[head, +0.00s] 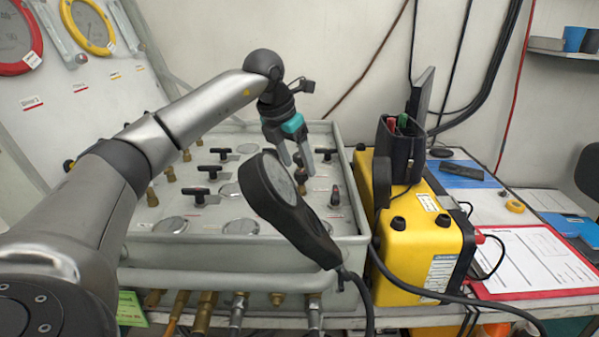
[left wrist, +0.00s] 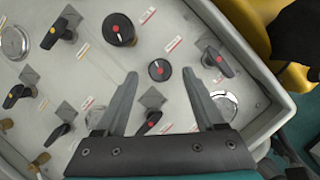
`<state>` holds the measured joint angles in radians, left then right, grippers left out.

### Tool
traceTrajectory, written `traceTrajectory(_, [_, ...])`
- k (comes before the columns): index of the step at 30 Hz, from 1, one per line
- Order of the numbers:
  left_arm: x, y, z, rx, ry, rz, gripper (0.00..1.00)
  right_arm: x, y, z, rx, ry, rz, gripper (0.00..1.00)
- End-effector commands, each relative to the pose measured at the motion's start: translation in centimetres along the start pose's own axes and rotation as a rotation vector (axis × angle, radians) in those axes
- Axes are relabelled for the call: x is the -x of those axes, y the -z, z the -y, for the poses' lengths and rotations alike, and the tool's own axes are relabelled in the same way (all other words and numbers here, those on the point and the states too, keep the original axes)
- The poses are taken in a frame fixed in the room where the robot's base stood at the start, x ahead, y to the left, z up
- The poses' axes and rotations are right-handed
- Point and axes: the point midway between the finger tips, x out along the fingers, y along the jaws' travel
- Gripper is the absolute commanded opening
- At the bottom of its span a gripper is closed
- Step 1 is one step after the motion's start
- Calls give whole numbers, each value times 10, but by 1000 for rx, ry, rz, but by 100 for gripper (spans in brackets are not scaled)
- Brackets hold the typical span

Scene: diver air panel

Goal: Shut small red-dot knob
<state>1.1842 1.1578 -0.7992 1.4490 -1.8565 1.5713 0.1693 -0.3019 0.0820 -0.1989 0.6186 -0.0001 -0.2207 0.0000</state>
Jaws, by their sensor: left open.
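The small red-dot knob (left wrist: 159,70) is a round black knob with a red dot and a white mark, on the grey panel (left wrist: 88,68). In the left wrist view it lies between the fingertips of my left gripper (left wrist: 160,76). The gripper is open and empty, with a finger on either side; I cannot tell how far above the knob it is. A larger round red-dot knob (left wrist: 118,29) sits up and left of it. In the head view my left gripper (head: 297,166) points down over the panel's right part, and the small knob is hard to make out there.
Lever valves (left wrist: 217,62) with red or yellow dots surround the knob. A yellow case (head: 415,240) stands right of the panel. A clipboard (head: 530,258) lies farther right.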

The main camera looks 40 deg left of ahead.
Motion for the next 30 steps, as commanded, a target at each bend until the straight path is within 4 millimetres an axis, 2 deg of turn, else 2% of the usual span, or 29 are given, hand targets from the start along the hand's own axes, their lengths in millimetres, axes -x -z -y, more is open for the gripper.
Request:
traceTrajectory(1, [-8,0,1,-1,2,-1,71,-2,1,0,-1,0,-2,71])
traceTrajectory(6, [-20,0,0,-1,1,1,71,-4,4,-1,-2,-1,-9,71])
traceTrajectory(15, [-21,0,0,-1,0,1,71,-4,7,-2,-3,-2,-15,71])
traceTrajectory(30, [-21,0,0,-1,1,1,15,-4,7,-5,0,-6,-13,71])
